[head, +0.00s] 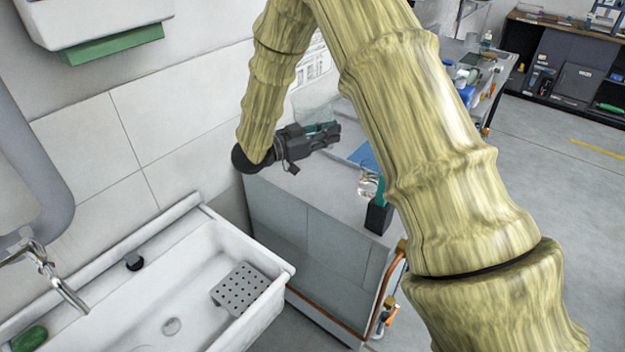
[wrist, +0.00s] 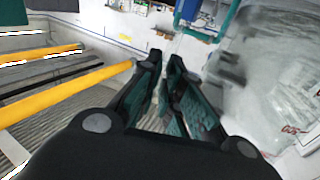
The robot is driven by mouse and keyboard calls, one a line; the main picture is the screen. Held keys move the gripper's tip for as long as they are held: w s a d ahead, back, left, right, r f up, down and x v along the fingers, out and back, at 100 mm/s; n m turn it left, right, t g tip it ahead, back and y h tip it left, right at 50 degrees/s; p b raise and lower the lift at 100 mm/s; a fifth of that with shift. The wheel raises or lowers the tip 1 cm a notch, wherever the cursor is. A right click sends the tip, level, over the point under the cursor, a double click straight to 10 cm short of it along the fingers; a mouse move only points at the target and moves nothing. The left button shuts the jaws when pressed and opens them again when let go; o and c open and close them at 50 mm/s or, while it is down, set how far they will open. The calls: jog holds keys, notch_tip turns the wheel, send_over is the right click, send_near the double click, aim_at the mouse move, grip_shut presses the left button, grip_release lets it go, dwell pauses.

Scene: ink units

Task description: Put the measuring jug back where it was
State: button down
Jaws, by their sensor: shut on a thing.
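My gripper (head: 325,136) is over the grey counter beside the wall, its fingers pointing right. In the wrist view its fingers (wrist: 166,62) are close together with a narrow gap. A large clear vessel with red marks, which I take for the measuring jug (wrist: 275,75), fills the right of the wrist view beside the fingers. In the head view the jug shows only as a faint clear shape (head: 314,107) behind the gripper. The gripped part, probably its handle, is hard to make out. I cannot tell whether the jug touches the counter.
A grey counter (head: 290,205) holds a blue sheet (head: 364,156), a small clear glass vessel (head: 367,184) and a dark holder (head: 379,217) near its right end. A white sink (head: 205,275) stands at front left. My arm hides the counter's right side.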

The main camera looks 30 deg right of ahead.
jog(key=shift+w+f, duration=0.1)
jog(key=shift+f, duration=0.4)
jog(key=shift+d+f, duration=0.1)
jog(key=shift+f, duration=0.15)
jog(key=shift+f+p, duration=0.9)
jog(key=shift+f, duration=3.95)
jog(key=c, duration=1.7)
grip_release()
jog(key=shift+o, duration=0.5)
jog(key=shift+a, duration=0.45)
jog(key=a+b, duration=0.3)
jog(key=a, duration=0.8)
jog(key=shift+w+a+b, duration=0.15)
jog(key=shift+b, duration=0.15)
